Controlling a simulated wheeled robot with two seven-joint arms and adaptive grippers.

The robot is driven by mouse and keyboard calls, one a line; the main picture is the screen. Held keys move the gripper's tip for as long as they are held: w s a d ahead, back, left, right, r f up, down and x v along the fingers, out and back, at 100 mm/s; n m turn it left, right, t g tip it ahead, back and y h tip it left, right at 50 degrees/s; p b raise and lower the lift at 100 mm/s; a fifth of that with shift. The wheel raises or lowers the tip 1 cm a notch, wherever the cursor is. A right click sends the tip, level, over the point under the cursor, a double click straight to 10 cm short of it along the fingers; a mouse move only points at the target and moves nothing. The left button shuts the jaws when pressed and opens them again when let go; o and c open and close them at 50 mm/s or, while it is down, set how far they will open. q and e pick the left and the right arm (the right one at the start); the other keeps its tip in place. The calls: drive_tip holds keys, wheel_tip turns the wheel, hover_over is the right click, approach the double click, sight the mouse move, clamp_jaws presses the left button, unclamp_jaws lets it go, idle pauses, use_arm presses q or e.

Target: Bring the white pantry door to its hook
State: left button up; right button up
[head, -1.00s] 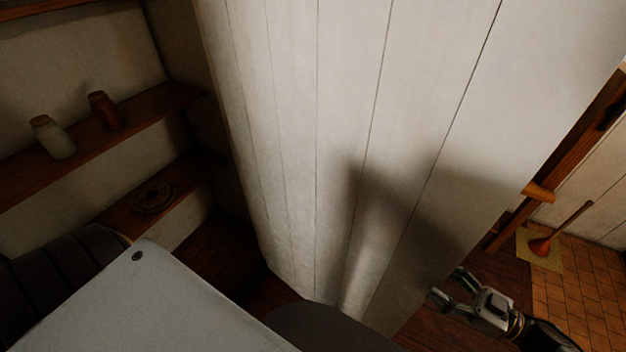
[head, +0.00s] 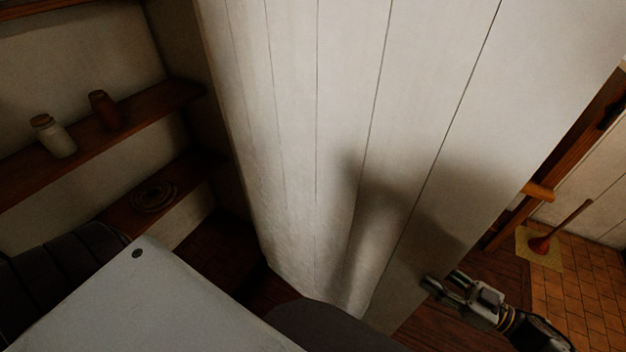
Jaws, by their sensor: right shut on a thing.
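The white pantry door (head: 330,130) is a tall panel of upright white boards. It fills the middle of the head view and stands open, with pantry shelves showing to its left. My right gripper (head: 436,285) is at the door's lower right edge. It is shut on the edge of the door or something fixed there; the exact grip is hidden. The hook cannot be made out. My left gripper is not in view.
Shelves on the left hold a pale jar (head: 53,136), a brown jar (head: 104,110) and a coiled rope (head: 154,196). At right, a plunger (head: 541,244) stands on a yellow mat (head: 551,262) on the tiled floor (head: 575,300).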

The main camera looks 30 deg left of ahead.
drive_tip(key=shift+c, duration=1)
use_arm(q)
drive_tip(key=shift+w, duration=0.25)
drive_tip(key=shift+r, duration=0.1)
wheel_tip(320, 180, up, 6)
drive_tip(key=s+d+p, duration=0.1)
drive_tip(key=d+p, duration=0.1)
drive_tip(key=p, duration=0.4)
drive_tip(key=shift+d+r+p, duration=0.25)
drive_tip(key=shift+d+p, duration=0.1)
use_arm(e)
drive_tip(key=s+a+m+t, duration=0.1)
drive_tip(key=s+a+t, duration=0.1)
drive_tip(key=s, duration=0.9)
drive_tip(key=shift+a, duration=0.5)
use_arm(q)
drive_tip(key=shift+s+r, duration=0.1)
